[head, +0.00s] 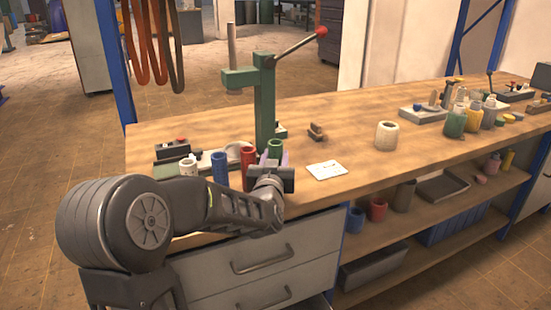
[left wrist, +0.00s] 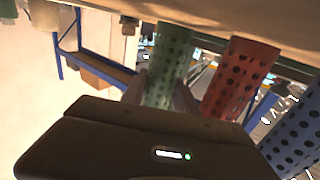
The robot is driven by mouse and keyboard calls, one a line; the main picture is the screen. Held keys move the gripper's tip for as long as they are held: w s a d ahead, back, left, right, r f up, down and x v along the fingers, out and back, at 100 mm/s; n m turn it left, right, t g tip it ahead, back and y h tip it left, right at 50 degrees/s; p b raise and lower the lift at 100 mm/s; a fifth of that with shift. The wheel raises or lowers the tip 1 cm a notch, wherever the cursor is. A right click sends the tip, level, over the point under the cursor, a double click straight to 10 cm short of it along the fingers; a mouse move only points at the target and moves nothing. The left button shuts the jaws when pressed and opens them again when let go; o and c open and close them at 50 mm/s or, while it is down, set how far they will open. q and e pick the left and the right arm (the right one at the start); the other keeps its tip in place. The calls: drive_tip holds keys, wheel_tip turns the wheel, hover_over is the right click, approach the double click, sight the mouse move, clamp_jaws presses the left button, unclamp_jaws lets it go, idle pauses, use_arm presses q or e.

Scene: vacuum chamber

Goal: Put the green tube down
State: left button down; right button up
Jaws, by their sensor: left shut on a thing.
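The green tube (head: 275,148) is at the workbench's near edge, in front of the green press. In the left wrist view the green tube (left wrist: 168,68) is perforated and sits between the fingers of my left gripper (left wrist: 172,98). My left gripper (head: 272,168) is shut on it in the head view, with the gripper body hiding its lower part. I cannot tell whether its base touches the bench. A red tube (head: 248,165) stands just left of it, and it also shows in the left wrist view (left wrist: 240,78). My right gripper is not in view.
The green press (head: 265,105) rises behind. A white card (head: 327,170) lies to the right, and a pale roll (head: 387,135) stands beyond it. Bare wooden bench top (head: 350,190) lies around the card.

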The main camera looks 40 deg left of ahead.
use_arm(q)
drive_tip(key=shift+f, duration=0.15)
drive_tip(key=c, duration=0.9)
unclamp_jaws()
drive_tip(key=shift+c, duration=0.2)
drive_tip(key=shift+v, duration=3.9)
